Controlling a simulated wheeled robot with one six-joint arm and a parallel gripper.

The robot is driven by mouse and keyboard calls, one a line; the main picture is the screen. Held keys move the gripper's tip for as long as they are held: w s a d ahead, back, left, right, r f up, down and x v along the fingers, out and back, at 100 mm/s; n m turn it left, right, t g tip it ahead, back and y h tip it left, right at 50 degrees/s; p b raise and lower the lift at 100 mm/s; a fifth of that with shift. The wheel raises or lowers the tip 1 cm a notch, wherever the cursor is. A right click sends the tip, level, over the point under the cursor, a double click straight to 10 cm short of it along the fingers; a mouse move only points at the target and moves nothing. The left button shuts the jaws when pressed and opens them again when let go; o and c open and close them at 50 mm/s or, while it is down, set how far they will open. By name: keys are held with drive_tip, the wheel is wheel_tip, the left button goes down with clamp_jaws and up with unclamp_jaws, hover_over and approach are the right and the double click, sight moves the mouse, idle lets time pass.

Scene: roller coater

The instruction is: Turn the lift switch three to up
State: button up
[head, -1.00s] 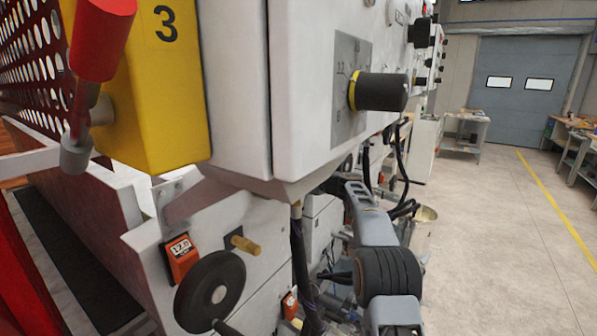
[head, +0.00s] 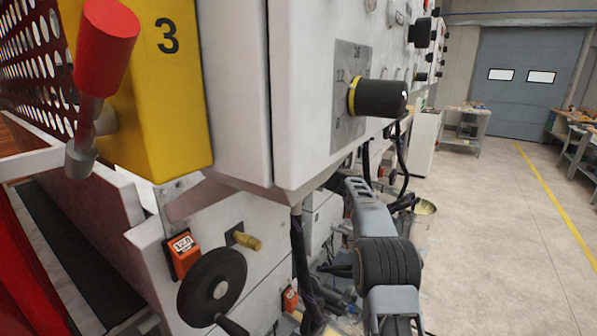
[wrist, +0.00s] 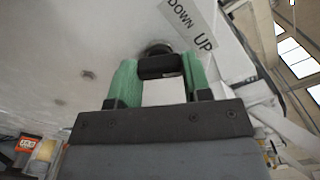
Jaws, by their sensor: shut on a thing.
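The lift switch (wrist: 157,50) is a black knob on a pale panel in the wrist view. A label (wrist: 190,22) reading DOWN and UP sits just above it, with UP toward the right. My gripper (wrist: 160,68) has two green fingers, one on each side of the knob, and is shut on it. The knob's black handle lies across between the fingers. In the head view my gripper and this switch are hidden behind the white control box (head: 310,100). Whether this switch is number three cannot be read in the wrist view.
A yellow box (head: 150,110) marked 3 carries a red-handled lever (head: 108,35) at left. A black dial (head: 380,98) juts from the control box above my arm. A handwheel (head: 212,285) and hanging cables (head: 402,165) are close by. Open floor (head: 490,240) lies right.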

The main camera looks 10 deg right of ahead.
drive_tip(key=o, duration=0.9)
drive_tip(key=shift+d, duration=0.1)
drive_tip(key=b+v, duration=0.5)
drive_tip(key=v, duration=0.8)
drive_tip(key=shift+s+d, duration=0.2)
drive_tip(key=shift+s, duration=0.05)
